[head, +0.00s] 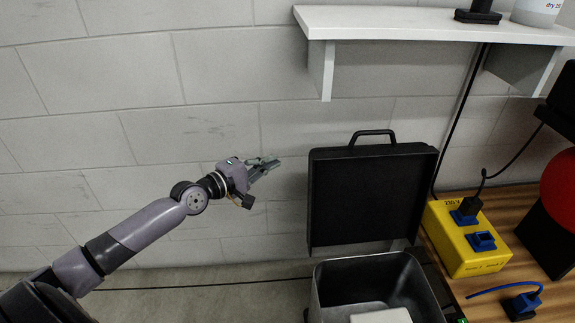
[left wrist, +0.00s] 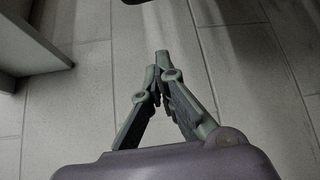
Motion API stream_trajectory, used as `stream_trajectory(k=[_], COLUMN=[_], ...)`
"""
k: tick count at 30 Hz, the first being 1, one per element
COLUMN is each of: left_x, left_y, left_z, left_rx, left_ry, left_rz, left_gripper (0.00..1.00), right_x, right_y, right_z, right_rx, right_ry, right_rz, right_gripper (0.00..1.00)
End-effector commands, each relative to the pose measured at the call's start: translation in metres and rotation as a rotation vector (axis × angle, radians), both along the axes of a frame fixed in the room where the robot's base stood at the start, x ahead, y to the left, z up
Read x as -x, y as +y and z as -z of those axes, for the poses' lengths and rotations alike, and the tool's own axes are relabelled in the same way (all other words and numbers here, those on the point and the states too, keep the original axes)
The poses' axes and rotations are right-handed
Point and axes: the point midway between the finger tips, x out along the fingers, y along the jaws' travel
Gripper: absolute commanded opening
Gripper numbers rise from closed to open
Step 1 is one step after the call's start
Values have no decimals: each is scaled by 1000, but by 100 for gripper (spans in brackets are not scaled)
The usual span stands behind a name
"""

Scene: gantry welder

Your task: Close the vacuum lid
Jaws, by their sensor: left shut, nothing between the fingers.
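The vacuum's black lid (head: 368,197) stands open and upright in the head view, with a handle (head: 372,133) on its top edge. Below it is the open vacuum box (head: 378,268), a dark metal-walled tub with a pale block (head: 382,316) inside. My left gripper (head: 270,164) is shut and empty, in the air to the left of the lid and apart from it. In the left wrist view its fingertips (left wrist: 161,58) meet in front of the wall. My right gripper is not in view.
A white shelf (head: 430,24) juts from the wall above the lid. A yellow socket box (head: 466,238) with blue sockets stands on the wooden bench (head: 476,284) right of the vacuum. A red round object (head: 559,190) is at the right edge.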

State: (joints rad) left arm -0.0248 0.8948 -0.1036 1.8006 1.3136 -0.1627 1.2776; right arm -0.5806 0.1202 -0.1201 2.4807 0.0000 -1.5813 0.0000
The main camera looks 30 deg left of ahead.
Motion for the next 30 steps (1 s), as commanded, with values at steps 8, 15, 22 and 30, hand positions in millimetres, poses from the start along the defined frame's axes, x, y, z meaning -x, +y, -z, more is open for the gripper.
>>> stream_trajectory(k=[8, 15, 22, 30], left_x=[-31, -66, -94, -69], left_y=[-10, -22, -30, -47], left_z=[2, 7, 11, 4], left_rx=[4, 2, 1, 1], left_ry=[-4, -3, -2, 1], left_rz=[-1, -1, 0, 2], left_gripper=[0, 0, 0, 0], right_x=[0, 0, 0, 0], right_y=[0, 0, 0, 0], right_z=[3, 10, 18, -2], right_rx=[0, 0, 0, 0], right_ry=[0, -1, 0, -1], right_rz=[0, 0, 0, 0], right_gripper=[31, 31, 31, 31])
